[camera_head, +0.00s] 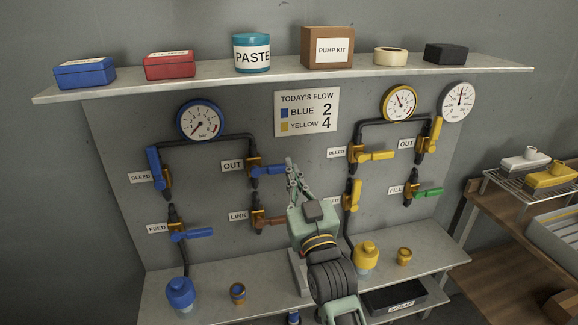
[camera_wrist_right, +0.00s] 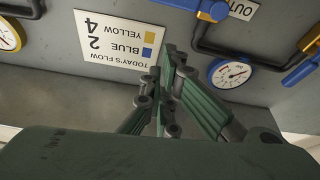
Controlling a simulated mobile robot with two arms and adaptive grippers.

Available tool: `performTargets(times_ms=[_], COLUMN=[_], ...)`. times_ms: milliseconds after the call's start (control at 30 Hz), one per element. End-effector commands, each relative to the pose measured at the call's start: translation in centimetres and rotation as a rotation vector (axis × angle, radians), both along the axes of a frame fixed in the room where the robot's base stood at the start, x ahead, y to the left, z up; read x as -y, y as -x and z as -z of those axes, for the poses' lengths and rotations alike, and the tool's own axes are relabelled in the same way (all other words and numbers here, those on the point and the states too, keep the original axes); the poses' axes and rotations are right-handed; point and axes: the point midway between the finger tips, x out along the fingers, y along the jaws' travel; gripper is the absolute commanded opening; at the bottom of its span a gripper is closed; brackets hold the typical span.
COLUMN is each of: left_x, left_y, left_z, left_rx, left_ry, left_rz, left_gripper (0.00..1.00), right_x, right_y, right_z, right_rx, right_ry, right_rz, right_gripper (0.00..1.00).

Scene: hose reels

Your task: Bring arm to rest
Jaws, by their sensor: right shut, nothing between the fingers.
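My right gripper (camera_head: 291,165) is in the middle of the head view, raised in front of the grey panel (camera_head: 300,125). Its fingertips point up, below the flow sign (camera_head: 307,112) and right of the blue OUT valve handle (camera_head: 268,169). In the right wrist view my right gripper (camera_wrist_right: 170,60) is shut with nothing in it, and the flow sign (camera_wrist_right: 120,45) shows upside down beyond it. My right arm hides part of the panel and the lower shelf. My left gripper is in neither view.
Several valves, a blue gauge (camera_head: 200,120) and a yellow gauge (camera_head: 399,103) are on the panel. The upper shelf (camera_head: 120,84) holds boxes and a paste tub (camera_head: 251,53). A wooden bench (camera_head: 500,235) stands right.

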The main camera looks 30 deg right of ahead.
Motion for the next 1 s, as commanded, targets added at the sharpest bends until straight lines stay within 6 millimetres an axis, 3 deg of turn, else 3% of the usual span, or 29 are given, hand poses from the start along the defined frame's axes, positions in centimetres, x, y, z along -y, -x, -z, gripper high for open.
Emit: performTargets(times_ms=[333,433,567,667,800,1000], left_x=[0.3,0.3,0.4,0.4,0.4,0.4], left_y=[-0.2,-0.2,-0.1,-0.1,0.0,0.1], left_z=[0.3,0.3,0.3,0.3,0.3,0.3], left_rx=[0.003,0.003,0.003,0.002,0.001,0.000], left_ry=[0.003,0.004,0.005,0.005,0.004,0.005], left_rz=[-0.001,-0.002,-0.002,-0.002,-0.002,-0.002], left_gripper=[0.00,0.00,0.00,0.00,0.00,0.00], right_x=[-0.4,-0.9,-2.8,-4.9,-7.7,-9.9], right_y=[1.2,1.3,2.4,5.2,11.3,20.0], right_z=[0.5,2.4,8.4,14.9,22.8,29.0], right_rx=[-0.007,-0.075,-0.301,-0.550,-0.892,-1.238], right_ry=[0.000,-0.011,-0.041,-0.074,-0.112,-0.137], right_rz=[-0.002,-0.019,-0.072,-0.122,-0.177,-0.214], right_gripper=[0.00,0.00,0.00,0.00,0.00,0.00])
